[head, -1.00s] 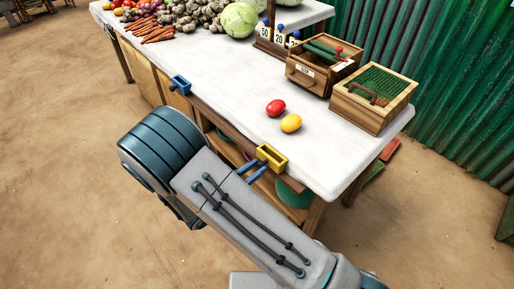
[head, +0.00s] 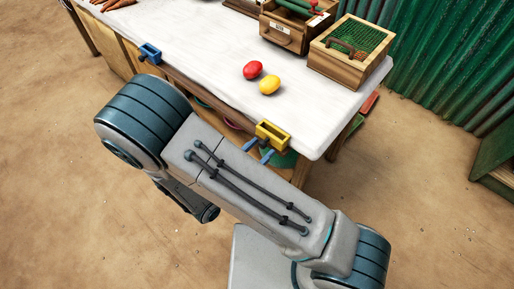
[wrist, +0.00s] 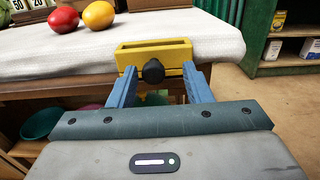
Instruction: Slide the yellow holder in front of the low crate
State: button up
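The yellow holder (head: 272,133) sits on the table's front edge. It also shows in the wrist view (wrist: 154,55), with a black round knob (wrist: 153,71) on its front. My gripper (head: 258,150) is at the holder's front. In the wrist view its blue fingers (wrist: 160,82) stand apart on either side of the knob. The knob is nearer the left finger; I cannot tell whether they touch. A low wooden crate with a green mesh top (head: 350,50) stands behind the holder on the table.
A blue holder (head: 150,54) sits farther left on the same edge. A red (head: 252,70) and a yellow (head: 270,85) egg-shaped object lie on the white tabletop (head: 200,60). A labelled wooden box (head: 283,36) stands left of the mesh-topped crate. The edge right of the yellow holder looks clear.

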jog(key=shift+a, duration=0.15)
jog(key=shift+s+a, duration=0.15)
jog(key=shift+a, duration=0.05)
jog(key=v, duration=1.3)
jog(key=shift+s, duration=0.1)
jog(key=w+d+r+m+g+y+p, duration=0.2)
jog(key=d+r+m+g+y+p, duration=0.3)
jog(key=d+r+m, duration=0.7)
jog(key=w+d+r+m+g+y+p, duration=0.2)
jog(key=d+r+m+g+y+p, duration=0.4)
jog(key=d+r+m, duration=0.7)
notch_tip(320, 180, up, 7)
jog(key=m+p, duration=0.2)
jog(key=m, duration=0.1)
jog(key=shift+d+m+p, duration=0.25)
jog(key=shift+m+p, duration=0.05)
jog(key=shift+p, duration=0.05)
